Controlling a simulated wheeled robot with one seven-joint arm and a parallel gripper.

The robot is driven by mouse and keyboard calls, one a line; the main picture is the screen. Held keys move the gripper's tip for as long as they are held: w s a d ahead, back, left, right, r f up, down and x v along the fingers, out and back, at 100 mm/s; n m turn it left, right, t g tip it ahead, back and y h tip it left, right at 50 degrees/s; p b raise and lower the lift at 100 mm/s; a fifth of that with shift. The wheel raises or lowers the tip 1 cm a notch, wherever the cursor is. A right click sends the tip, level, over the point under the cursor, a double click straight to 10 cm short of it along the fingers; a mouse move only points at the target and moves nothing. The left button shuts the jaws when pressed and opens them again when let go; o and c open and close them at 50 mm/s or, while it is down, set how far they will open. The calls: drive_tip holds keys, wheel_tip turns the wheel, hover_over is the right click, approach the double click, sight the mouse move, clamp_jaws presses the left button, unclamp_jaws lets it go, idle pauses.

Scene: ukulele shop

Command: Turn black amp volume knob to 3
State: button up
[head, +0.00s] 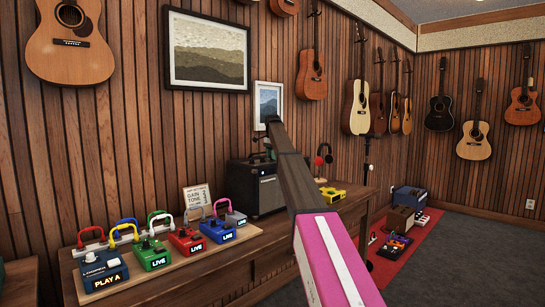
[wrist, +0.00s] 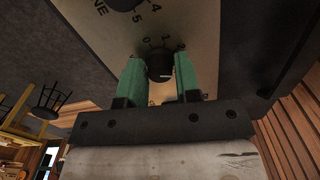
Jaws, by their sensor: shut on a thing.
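The black amp (head: 237,187) stands on the wooden bench in the head view, partly hidden behind my arm. In the wrist view its pale control panel (wrist: 203,35) shows printed numbers and a round black knob (wrist: 160,65) with a short white mark on the side toward my gripper. My gripper (wrist: 160,77) has its two green fingers on either side of this knob, shut on it. The number at the mark cannot be read clearly. Another black knob (wrist: 124,4) shows at the top edge, near the letters "NE". In the head view the fingertips are mostly hidden.
Several coloured pedals, including a red one (head: 187,239), stand on a board left of the amp. A small sign (head: 197,195) stands behind them. A yellow pedal (head: 332,195) and headphones (head: 323,160) are to the right. Guitars hang on the slatted wall.

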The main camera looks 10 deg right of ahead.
idle(0.3)
drive_tip(key=o, duration=0.9)
drive_tip(key=shift+r, duration=0.1)
wheel_tip(320, 180, up, 11)
drive_tip(key=shift+f, duration=0.2)
